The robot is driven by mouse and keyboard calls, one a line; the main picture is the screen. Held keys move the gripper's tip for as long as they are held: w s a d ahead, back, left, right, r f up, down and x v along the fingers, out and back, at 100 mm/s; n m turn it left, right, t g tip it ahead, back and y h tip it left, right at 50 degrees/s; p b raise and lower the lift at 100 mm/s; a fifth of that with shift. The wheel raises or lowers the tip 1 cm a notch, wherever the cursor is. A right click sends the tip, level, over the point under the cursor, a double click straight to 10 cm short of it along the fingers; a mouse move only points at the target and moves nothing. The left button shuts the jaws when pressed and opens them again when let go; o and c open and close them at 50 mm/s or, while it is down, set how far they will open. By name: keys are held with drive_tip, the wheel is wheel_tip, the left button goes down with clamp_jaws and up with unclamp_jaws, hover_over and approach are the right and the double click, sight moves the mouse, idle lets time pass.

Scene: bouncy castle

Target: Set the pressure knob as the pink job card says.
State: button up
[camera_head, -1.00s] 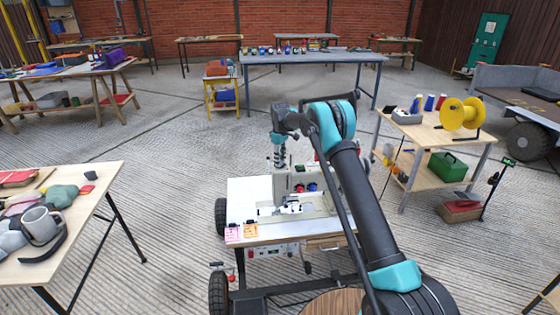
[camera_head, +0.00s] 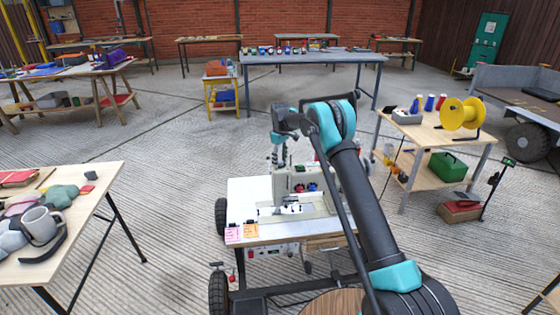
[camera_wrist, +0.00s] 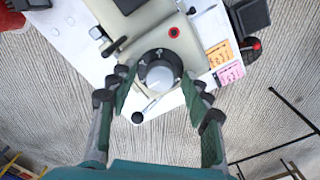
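The white sewing machine (camera_head: 325,203) stands on a wheeled table. In the wrist view a round dark knob with a grey cap and pale marks (camera_wrist: 159,75) sits on the machine's top. My gripper (camera_wrist: 157,88) is open, with one green finger on each side of this knob; I cannot tell whether they touch it. In the head view my gripper (camera_head: 279,160) points down over the machine's left end and hides the knob. The pink card (camera_head: 232,234) hangs at the table's front left edge; it also shows in the wrist view (camera_wrist: 230,73). Its writing is too small to read.
An orange card (camera_head: 250,231) hangs beside the pink one. Red (camera_head: 298,187) and blue (camera_head: 312,187) dials are on the machine's front. A lever with a dark ball end (camera_wrist: 139,116) lies close to the knob. Cluttered tables stand left and right, with open floor between.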

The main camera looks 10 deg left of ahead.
sight(280, 161)
drive_tip(key=shift+r, duration=0.1)
wheel_tip(280, 161, up, 12)
idle(0.5)
drive_tip(key=s+d+r+m+t, duration=0.1)
drive_tip(key=s+d+r+m, duration=0.2)
drive_tip(key=s+d, duration=0.75)
drive_tip(key=s+d+r+m+t, duration=0.1)
drive_tip(key=s+d+r+m, duration=0.2)
drive_tip(key=s+d, duration=0.75)
drive_tip(key=s+d+f+m, duration=0.2)
drive_tip(key=s+d+f, duration=0.1)
drive_tip(key=s, duration=0.7)
drive_tip(key=s+d+f+m+t, duration=0.1)
drive_tip(key=s+d+f, duration=0.3)
drive_tip(key=s, duration=0.6)
drive_tip(key=s+d+f+m+t, duration=0.1)
drive_tip(key=s+d+f+m, duration=0.2)
drive_tip(key=s+d, duration=0.3)
drive_tip(key=s, duration=0.4)
drive_tip(key=shift+s+f, duration=0.15)
drive_tip(key=shift+f, duration=0.2)
